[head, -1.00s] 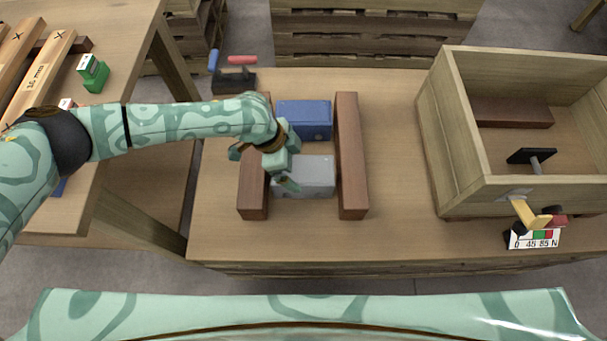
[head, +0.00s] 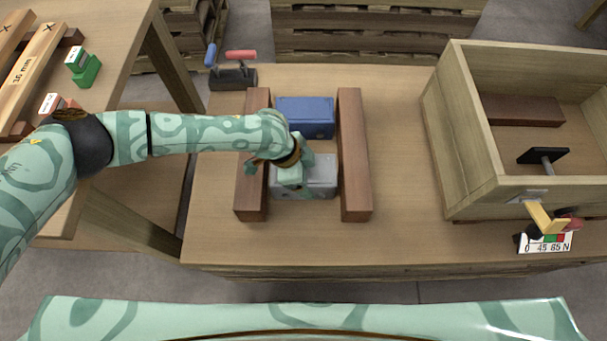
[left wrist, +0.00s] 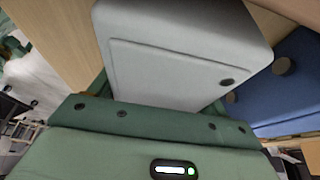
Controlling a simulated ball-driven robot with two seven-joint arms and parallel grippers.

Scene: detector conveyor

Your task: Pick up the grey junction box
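The grey junction box (head: 318,176) lies on the table between two brown rails, in front of a blue box (head: 305,117). My left gripper (head: 277,180) is at the left end of the grey box and covers part of it. Its fingers look spread apart. In the left wrist view the grey box (left wrist: 180,55) fills the upper middle, close to the gripper's green body, with green finger parts showing low at its two sides. Whether the fingers touch it is hidden. The blue box (left wrist: 285,85) is at the right there. My right gripper is not in view.
The left rail (head: 252,200) and right rail (head: 354,155) flank the boxes closely. A clamp with red and blue handles (head: 232,78) stands behind left. The table between right rail and crate is clear.

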